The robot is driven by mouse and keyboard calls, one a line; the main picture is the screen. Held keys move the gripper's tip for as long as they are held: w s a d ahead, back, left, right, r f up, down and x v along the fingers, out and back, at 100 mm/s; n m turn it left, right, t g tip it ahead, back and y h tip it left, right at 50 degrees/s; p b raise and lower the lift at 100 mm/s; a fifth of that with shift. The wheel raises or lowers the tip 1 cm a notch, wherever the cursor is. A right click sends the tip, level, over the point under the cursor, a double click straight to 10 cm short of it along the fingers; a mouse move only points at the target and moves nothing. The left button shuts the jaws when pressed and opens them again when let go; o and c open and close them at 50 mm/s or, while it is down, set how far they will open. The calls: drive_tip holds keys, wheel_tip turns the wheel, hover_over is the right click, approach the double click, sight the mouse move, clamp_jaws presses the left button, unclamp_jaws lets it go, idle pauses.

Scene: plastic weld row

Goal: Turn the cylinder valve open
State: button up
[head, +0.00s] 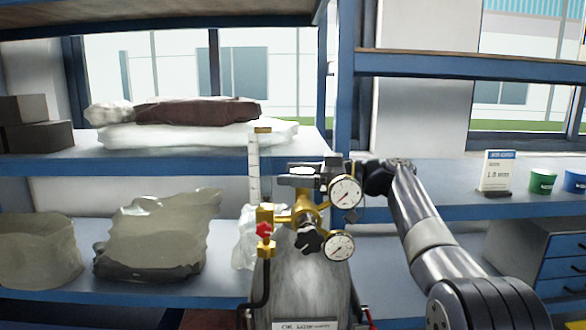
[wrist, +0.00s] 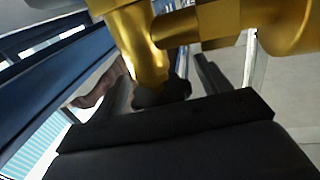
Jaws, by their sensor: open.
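The grey gas cylinder (head: 300,285) stands upright in the lower middle of the head view, with brass valve and regulator fittings (head: 305,212) on top. A black knob (head: 309,239) faces me at the front of the brass fittings. My gripper (head: 304,180) is at the top of the fittings, partly hidden behind the upper gauge. In the wrist view, brass parts (wrist: 135,40) fill the top, close to my open gripper (wrist: 165,90). A dark rounded part (wrist: 162,94) shows below the brass, near the fingers; I cannot tell whether they touch it. The valve's handwheel is not clearly visible in the head view.
Two round gauges (head: 345,192) sit at the right of the regulator. A red knob (head: 264,230) and a clear flow tube (head: 254,170) are at its left. Blue shelves (head: 160,165) with bags stand behind. A sign (head: 497,170) and green cup (head: 542,181) are at right.

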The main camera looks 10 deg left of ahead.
drive_tip(key=shift+a, duration=0.25)
drive_tip(key=shift+c, duration=0.5)
drive_tip(key=c, duration=0.9)
drive_tip(key=shift+o, duration=0.2)
drive_tip(key=shift+r+g+p, duration=0.15)
drive_tip(key=shift+g+p, duration=0.15)
